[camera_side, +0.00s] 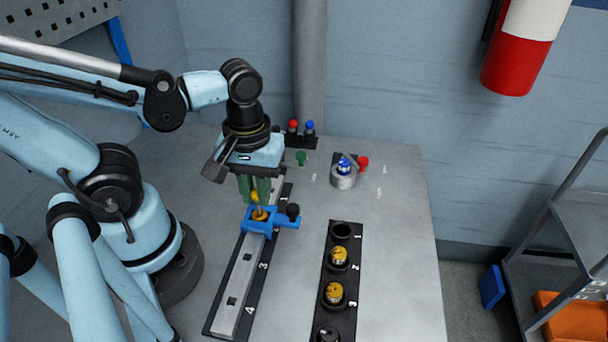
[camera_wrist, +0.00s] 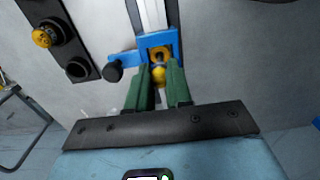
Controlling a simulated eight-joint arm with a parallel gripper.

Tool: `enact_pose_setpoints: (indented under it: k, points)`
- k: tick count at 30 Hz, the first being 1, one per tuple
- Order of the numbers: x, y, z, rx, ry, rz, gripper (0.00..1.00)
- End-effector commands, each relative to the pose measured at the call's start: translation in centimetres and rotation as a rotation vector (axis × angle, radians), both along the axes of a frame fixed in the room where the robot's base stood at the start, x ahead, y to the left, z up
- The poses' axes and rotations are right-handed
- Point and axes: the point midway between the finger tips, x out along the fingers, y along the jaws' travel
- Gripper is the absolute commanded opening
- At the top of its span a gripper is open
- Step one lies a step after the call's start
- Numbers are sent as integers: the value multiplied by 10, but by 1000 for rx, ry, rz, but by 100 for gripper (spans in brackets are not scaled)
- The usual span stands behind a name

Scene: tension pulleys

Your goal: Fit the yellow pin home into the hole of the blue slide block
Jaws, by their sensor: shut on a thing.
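The blue slide block (camera_side: 262,224) sits on the grey rail (camera_side: 241,278), with a black knob (camera_side: 292,210) on its right side. It also shows in the wrist view (camera_wrist: 150,42). My gripper (camera_side: 254,198) has green fingers pointing down just above the block. The fingers are shut on the yellow pin (camera_wrist: 158,74), which is between their tips. In the side view the pin (camera_side: 255,197) lies over the block's yellow-rimmed hole (camera_side: 260,214). How deep the pin's lower end sits in the hole is hidden.
A black strip (camera_side: 338,278) with numbered sockets, some holding yellow-topped pulleys, lies right of the rail. A grey round fixture (camera_side: 343,177) with blue and red knobs stands at the back. Red and blue pins (camera_side: 301,132) stand in a black holder near the wall.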

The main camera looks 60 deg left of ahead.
Motion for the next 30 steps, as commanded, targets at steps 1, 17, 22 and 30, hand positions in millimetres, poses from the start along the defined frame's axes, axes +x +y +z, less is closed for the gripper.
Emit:
enact_pose_setpoints:
  k: [1,17,22,30]
  points:
    - [0,0,-2,0,0,0,0]
    - [0,0,-18,0,0,0,0]
    - [0,0,-24,0,0,0,0]
    - [0,0,-26,0,0,0,0]
